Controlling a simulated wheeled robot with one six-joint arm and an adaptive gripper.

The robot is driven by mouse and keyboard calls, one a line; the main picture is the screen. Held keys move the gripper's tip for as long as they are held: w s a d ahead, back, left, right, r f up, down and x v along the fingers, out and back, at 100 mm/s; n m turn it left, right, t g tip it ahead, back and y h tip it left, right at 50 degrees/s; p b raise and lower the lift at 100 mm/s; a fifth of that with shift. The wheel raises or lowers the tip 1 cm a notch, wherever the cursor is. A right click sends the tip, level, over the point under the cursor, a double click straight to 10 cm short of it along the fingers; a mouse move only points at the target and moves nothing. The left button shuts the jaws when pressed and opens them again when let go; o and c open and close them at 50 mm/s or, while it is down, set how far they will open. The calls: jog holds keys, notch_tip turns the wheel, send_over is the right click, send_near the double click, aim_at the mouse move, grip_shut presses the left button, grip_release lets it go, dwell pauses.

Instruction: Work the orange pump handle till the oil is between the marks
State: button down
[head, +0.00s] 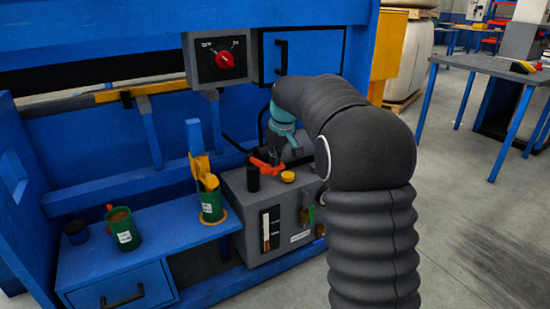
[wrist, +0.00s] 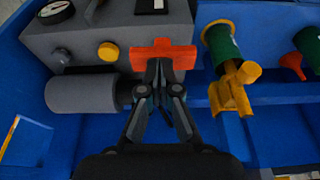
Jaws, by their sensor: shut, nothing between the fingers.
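The orange pump handle (head: 264,166) sits on top of the grey pump unit (head: 240,205); in the wrist view it is an orange cross-shaped piece (wrist: 163,52). My gripper (wrist: 158,72) is shut and empty, its fingertips right at the near edge of the handle; I cannot tell whether they touch it. In the head view the gripper is small and partly hidden by my arm. A narrow sight gauge (head: 266,231) is on the front of the unit, with a pale strip and a reddish-brown part. The oil level against the marks is too small to read.
A red-knobbed switch box (head: 222,64) hangs above.

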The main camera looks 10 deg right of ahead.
jog(key=shift+s+d+f+t+b, duration=0.1)
jog(key=shift+s+f+t+b, duration=0.15)
jog(key=shift+f+b, duration=0.6)
jog(key=shift+s+d+f+t+b, duration=0.15)
jog(key=shift+f+t+b, duration=0.15)
jog(key=shift+b, duration=1)
notch_tip(320, 180, down, 7)
jog(key=s+b, duration=0.1)
jog(key=b, duration=0.2)
jog(key=shift+s+r, duration=0.15)
jog(key=shift+s, duration=0.05)
jog(key=shift+d, duration=0.1)
jog(key=s+d+f+p+v, duration=0.1)
jog(key=s+p+v, duration=0.1)
jog(key=v, duration=1.2)
jog(key=shift+s+d+p, duration=0.15)
jog(key=shift+s+p, duration=0.2)
jog(key=shift+p, duration=0.15)
jog(key=shift+f+t, duration=0.15)
jog(key=shift+t, duration=0.1)
